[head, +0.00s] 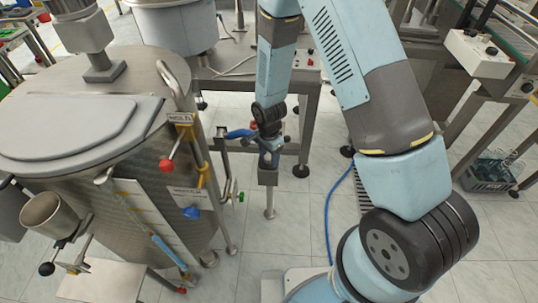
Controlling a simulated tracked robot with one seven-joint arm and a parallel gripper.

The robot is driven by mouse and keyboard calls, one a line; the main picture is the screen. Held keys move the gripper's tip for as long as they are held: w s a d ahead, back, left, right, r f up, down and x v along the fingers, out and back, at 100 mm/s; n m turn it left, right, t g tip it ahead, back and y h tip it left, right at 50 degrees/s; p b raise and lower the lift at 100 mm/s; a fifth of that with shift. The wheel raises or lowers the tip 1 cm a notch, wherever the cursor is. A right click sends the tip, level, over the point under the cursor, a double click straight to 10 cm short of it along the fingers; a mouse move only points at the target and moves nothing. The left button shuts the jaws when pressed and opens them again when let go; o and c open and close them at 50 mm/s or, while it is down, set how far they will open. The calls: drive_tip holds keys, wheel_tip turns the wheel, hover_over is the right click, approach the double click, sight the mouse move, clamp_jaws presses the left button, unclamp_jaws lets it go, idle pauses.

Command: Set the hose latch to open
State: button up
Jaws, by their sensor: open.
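I cannot tell for certain which part is the hose latch. Two labelled fittings sit on the right side of the steel tank (110,200). The upper one has a lever with a red knob (166,165). My gripper (268,160) points down to the right of the tank, apart from both fittings, above or beside a grey post (268,178). It is open, and its fingertips are small and hard to make out. A blue handle-like part (240,133) shows just left of it.
A blue hose (330,215) lies on the tiled floor beside a drain grate. A steel cup (43,213) is at the tank's left. A steel table (300,68) stands behind my gripper. A control box (480,52) and a crate (492,170) are at right.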

wheel_tip(320, 180, up, 14)
drive_tip(key=shift+f, duration=0.15)
idle(0.6)
idle(0.3)
wheel_tip(320, 180, up, 10)
drive_tip(key=r+n+t, duration=0.1)
drive_tip(key=n, duration=0.1)
hover_over(269, 157)
drive_tip(key=d, duration=0.5)
drive_tip(key=s+d+r+n+t, duration=0.1)
drive_tip(key=s+d+r+n, duration=0.1)
drive_tip(key=d+r, duration=0.65)
drive_tip(key=s+d+r+n+t, duration=0.1)
drive_tip(key=s+d+r+n, duration=0.2)
drive_tip(key=s+r, duration=0.4)
drive_tip(key=s+d+r+n+t, duration=0.2)
drive_tip(key=s+d+r, duration=0.4)
drive_tip(key=s+r, duration=0.2)
drive_tip(key=shift+s+d+r+n+t, duration=0.15)
drive_tip(key=shift+s+d+n+t, duration=0.2)
drive_tip(key=shift+s, duration=0.65)
drive_tip(key=shift+a, duration=0.1)
